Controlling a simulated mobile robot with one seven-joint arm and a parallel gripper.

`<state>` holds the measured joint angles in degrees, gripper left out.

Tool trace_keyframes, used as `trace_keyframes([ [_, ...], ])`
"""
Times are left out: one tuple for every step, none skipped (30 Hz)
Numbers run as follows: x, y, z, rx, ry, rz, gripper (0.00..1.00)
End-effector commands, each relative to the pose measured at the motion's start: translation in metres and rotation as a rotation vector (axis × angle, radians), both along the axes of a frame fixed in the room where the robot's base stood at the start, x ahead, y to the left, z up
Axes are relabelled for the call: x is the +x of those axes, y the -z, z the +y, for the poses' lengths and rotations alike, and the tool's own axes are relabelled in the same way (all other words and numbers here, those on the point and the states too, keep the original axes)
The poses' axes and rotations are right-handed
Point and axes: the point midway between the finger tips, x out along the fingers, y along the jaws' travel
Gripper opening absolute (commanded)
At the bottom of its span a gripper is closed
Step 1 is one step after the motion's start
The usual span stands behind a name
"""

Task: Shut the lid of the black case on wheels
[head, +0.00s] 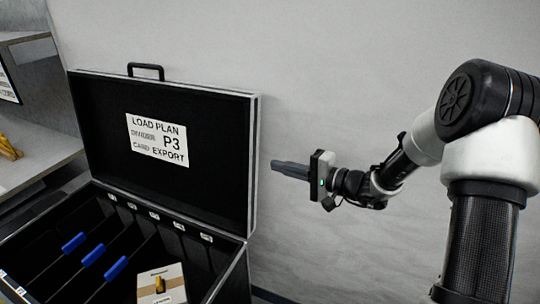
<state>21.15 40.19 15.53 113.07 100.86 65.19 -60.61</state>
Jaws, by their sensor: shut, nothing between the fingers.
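The black case (226,266) stands at the lower left with its inside showing; its wheels are out of view. Its lid (215,190) stands up, open, hinged along the back edge, with a handle (146,70) on top and a white load plan label (157,140) on its inner face. My gripper (275,166) is shut and empty, just right of the lid's right edge, its fingers pointing left. A small gap shows between the fingertips and the lid edge in the picture; the depth between them is hard to tell.
Inside the case are dark dividers, blue pieces (93,255) and a cardboard box (161,284) at the front right. A grey shelf (40,155) with a yellow item (8,147) stands at the left. A pale wall (330,70) is behind; space right of the case looks clear.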

Motion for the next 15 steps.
trace_keyframes([
  [0.014, 0.018, -0.009, 0.040, 0.052, 0.004, 0.00],
  [0.021, 0.023, -0.014, 0.057, 0.080, 0.002, 0.00],
  [0.028, 0.030, -0.019, 0.074, 0.110, 0.000, 0.00],
  [0.032, 0.033, -0.022, 0.083, 0.128, -0.001, 0.00],
  [0.035, 0.036, -0.024, 0.091, 0.144, -0.003, 0.00],
  [0.039, 0.038, -0.026, 0.098, 0.157, -0.005, 0.00],
  [0.042, 0.039, -0.026, 0.102, 0.164, -0.005, 0.00],
  [0.044, 0.040, -0.025, 0.104, 0.167, -0.005, 0.00],
  [0.046, 0.040, -0.022, 0.106, 0.170, -0.006, 0.00],
  [0.049, 0.040, -0.020, 0.106, 0.170, -0.007, 0.00],
  [0.051, 0.040, -0.016, 0.106, 0.170, -0.008, 0.00],
  [0.055, 0.040, -0.011, 0.106, 0.169, -0.007, 0.00],
  [0.058, 0.041, -0.006, 0.105, 0.168, -0.006, 0.00],
  [0.062, 0.041, -0.002, 0.105, 0.168, -0.006, 0.00],
  [0.067, 0.041, 0.004, 0.105, 0.168, -0.006, 0.00],
])
